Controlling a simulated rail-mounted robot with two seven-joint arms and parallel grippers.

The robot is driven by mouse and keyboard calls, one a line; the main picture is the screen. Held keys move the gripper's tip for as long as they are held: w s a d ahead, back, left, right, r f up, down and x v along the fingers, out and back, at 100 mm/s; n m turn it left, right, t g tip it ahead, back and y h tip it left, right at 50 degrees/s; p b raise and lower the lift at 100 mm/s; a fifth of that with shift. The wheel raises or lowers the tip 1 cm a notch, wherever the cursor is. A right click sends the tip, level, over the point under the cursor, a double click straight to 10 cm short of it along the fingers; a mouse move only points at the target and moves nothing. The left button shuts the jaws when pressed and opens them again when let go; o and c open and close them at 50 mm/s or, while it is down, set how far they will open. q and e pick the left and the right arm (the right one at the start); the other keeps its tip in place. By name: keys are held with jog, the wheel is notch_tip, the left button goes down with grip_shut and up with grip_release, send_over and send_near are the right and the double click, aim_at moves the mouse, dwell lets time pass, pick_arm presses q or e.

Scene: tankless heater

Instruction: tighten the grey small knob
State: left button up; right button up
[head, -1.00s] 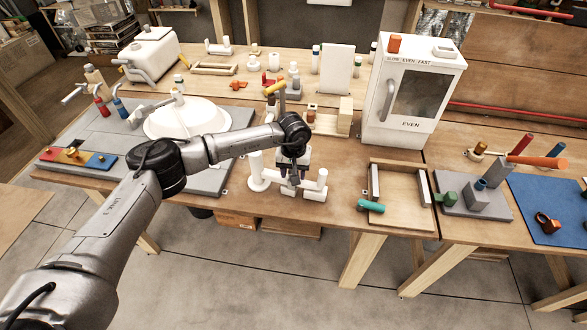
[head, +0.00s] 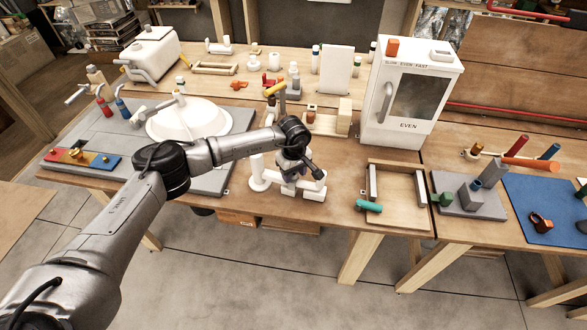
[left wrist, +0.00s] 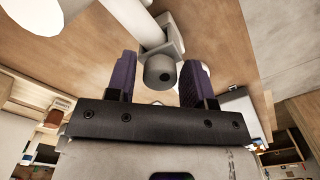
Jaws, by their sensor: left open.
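In the left wrist view, a small grey knob (left wrist: 160,72) with a dark hole in its round end sits on a pale block of the white fixture. My left gripper (left wrist: 160,64) is open, with one purple finger on each side of the knob and visible gaps between. In the head view, the same gripper (head: 296,180) is over the white fixture (head: 261,184) near the table's front edge. It hides the knob and part of the fixture there. My right gripper is not in view.
A white basin (head: 187,122) stands on a grey board to the left. A wooden frame with a teal handle (head: 369,206) lies to the right. A white heater cabinet (head: 409,90) stands behind it. Bare table lies between fixture and frame.

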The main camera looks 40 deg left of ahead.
pick_arm(q)
jog(key=shift+r+n+p, duration=0.15)
jog(key=shift+n+p, duration=0.15)
jog(key=shift+n, duration=1.2)
jog(key=shift+n+p, duration=0.8)
jog(key=shift+n, duration=0.4)
jog(key=shift+n+p, duration=0.45)
jog(key=shift+n, duration=0.65)
jog(key=shift+w+n, duration=0.1)
jog(key=shift+n, duration=0.6)
